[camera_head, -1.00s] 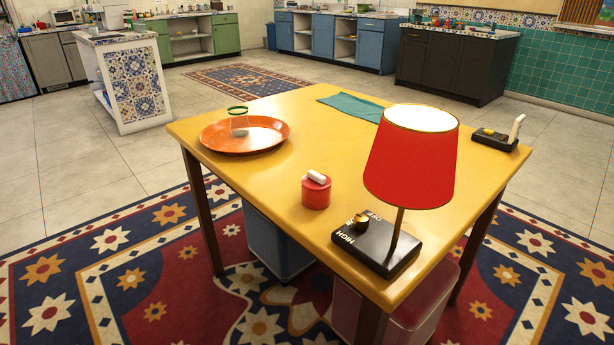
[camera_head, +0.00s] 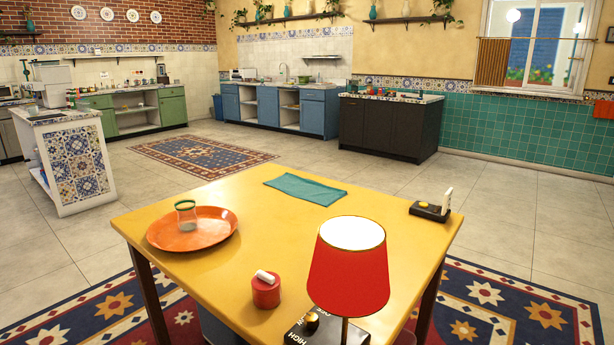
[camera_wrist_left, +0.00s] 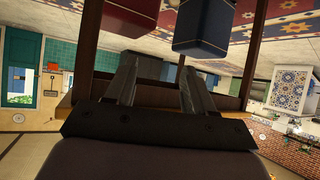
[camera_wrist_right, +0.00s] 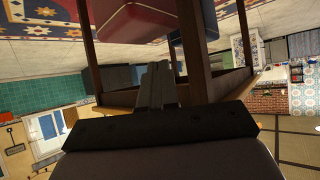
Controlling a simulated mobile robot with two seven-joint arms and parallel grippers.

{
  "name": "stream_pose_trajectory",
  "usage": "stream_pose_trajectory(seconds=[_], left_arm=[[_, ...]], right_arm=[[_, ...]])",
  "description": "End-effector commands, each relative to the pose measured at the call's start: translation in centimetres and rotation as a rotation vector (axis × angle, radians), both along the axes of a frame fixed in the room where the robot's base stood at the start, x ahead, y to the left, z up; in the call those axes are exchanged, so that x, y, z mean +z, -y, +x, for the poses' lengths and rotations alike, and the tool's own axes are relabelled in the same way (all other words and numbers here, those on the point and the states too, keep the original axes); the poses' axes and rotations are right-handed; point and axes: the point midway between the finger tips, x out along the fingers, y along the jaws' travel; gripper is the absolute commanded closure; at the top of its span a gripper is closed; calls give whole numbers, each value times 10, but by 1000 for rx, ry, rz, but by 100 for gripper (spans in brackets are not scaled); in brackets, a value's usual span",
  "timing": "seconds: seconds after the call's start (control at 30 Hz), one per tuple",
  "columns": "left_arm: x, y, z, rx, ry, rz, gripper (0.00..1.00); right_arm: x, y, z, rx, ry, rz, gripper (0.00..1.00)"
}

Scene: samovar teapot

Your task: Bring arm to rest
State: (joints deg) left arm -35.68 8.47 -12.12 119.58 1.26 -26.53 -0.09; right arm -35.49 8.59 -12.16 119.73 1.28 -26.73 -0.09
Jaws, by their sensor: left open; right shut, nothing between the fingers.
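Neither gripper shows in the head view. In the left wrist view my left gripper (camera_wrist_left: 155,88) is open with nothing between its fingers. In the right wrist view my right gripper (camera_wrist_right: 158,72) is shut and empty, its two fingers together. Both wrist pictures look upside down, with table legs and floor in the upper part. The yellow table (camera_head: 210,278) stands in front of me in the head view, and no arm is over it.
On the table are an orange tray (camera_head: 165,240) with a glass (camera_head: 186,217), a teal cloth (camera_head: 305,189), a red pot (camera_head: 266,293), a red lamp (camera_head: 350,272) and a black switch box (camera_head: 430,211). Containers stand under it, one blue (camera_wrist_left: 205,22). Tiled floor (camera_head: 500,210) is open beyond.

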Motion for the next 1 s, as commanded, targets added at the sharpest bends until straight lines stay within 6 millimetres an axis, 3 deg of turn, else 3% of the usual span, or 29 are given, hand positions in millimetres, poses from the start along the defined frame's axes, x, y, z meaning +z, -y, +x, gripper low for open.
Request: stream_pose_trajectory(seconds=[0.03,0.1,0.4,0.6,1.0], left_arm=[[23,-2,-2,5,-5,3,46],[36,-6,-4,11,-12,8,46],[86,-19,-13,36,-35,27,46],[102,-26,-17,47,-44,35,46],[103,-27,-19,50,-46,37,46]], right_arm=[[24,1,-1,-3,-2,-1,100],[39,3,-2,-7,-2,-4,100],[89,19,-13,-38,-28,-22,100],[102,26,-19,-54,-42,-30,100],[101,29,-21,-56,-50,-35,100]])
